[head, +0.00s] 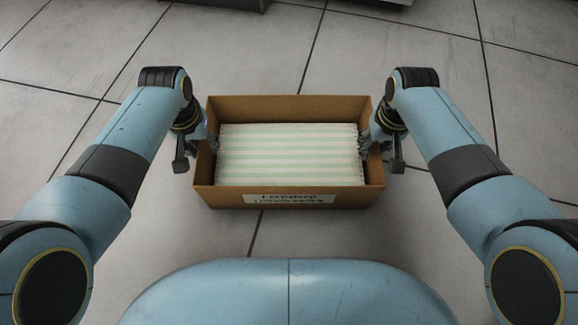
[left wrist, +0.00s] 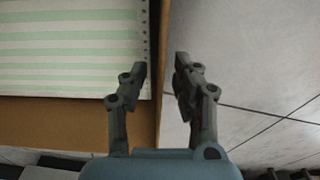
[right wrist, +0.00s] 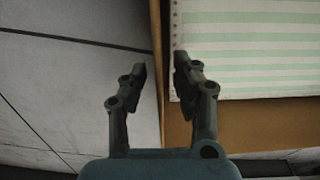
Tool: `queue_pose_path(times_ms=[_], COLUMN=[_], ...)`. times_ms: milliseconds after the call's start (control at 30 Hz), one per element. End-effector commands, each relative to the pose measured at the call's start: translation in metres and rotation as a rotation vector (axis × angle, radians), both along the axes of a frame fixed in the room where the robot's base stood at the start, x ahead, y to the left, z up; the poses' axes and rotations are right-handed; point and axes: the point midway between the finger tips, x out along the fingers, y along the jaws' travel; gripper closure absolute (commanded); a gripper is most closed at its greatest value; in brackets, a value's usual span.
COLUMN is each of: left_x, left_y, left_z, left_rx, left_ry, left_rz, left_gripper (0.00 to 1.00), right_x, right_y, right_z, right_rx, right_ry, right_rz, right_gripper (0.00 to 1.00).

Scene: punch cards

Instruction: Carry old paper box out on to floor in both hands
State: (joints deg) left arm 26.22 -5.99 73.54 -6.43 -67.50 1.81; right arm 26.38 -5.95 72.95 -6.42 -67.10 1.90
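The old paper box (head: 290,193) is an open brown carton with a label on its near side. It holds striped green-and-white paper (head: 290,155). My left gripper (head: 207,143) is at the box's left wall, one finger on each side. In the left wrist view (left wrist: 160,80) gaps show between the fingers and the wall. My right gripper (head: 370,143) is at the right wall in the same way, and the right wrist view (right wrist: 160,80) also shows gaps. Whether the box's underside touches the floor is hidden.
Grey tiled floor (head: 70,60) surrounds the box, with clear room on both sides and beyond it. Dark furniture bases stand at the far top edge of the head view. My own blue body is close in front.

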Motion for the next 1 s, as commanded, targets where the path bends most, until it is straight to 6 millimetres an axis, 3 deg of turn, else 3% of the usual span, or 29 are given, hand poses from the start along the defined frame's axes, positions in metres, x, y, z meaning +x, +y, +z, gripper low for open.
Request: queue_pose_path(times_ms=[167,400,600,800,1000], left_x=[-0.001,-0.005,-0.008,-0.01,-0.01], left_y=[0.0,0.0,0.0,0.0,0.0], left_z=[0.021,0.075,0.107,0.117,0.117], left_rx=[0.0,-0.001,0.0,0.0,0.0], left_ry=[-0.003,-0.004,-0.001,0.001,0.001], left_rz=[0.0,0.001,0.001,0.0,0.0], left_gripper=[0.71,0.71,0.71,0.71,0.71], right_x=[0.0,0.0,0.0,0.0,-0.002], right_y=[0.0,0.0,0.0,0.0,0.0], right_z=[0.0,0.0,0.0,0.006,0.04], right_rx=[0.0,0.0,0.0,0.0,0.0], right_ry=[0.0,0.0,0.0,-0.002,-0.005], right_rz=[0.0,0.0,0.0,0.0,-0.001], right_gripper=[0.71,0.71,0.71,0.71,0.71])
